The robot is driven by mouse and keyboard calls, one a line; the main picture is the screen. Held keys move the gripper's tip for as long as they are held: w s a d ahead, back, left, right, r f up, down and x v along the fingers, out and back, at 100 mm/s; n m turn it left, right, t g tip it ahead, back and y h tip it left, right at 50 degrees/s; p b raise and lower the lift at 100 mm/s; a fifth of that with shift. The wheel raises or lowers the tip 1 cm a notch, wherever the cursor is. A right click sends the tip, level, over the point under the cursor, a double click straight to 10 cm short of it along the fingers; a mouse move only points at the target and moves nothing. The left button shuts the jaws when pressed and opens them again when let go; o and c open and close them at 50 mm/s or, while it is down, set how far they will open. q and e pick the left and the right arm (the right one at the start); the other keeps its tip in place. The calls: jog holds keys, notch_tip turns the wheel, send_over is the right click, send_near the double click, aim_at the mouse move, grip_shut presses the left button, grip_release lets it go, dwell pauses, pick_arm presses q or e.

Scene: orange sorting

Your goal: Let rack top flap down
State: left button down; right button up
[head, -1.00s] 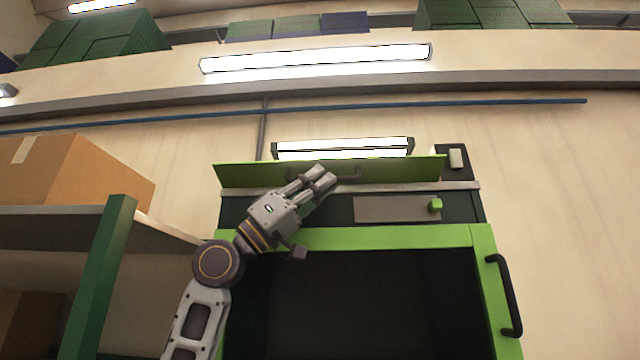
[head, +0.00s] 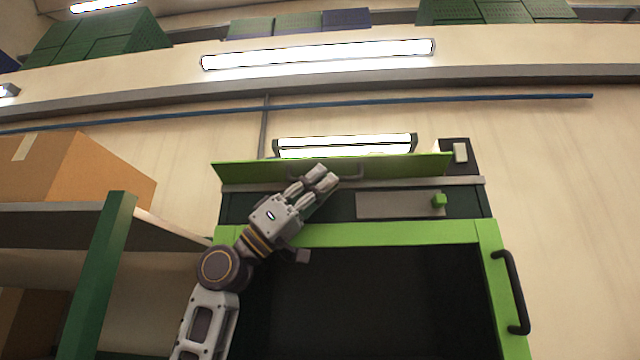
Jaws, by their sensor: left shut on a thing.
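The rack (head: 390,233) has a green frame around a dark opening. My right gripper is not in view.
Below the flap is a grey plate (head: 395,205) with a green knob (head: 439,199). A black handle (head: 512,292) stands out on the rack's right side. At the left, a shelf with a green post (head: 98,270) holds a cardboard box (head: 90,172). A lit lamp (head: 345,144) is behind the flap.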

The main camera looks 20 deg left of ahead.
pick_arm(q)
jog(key=c, duration=1.5)
grip_release()
jog(key=shift+v, duration=6)
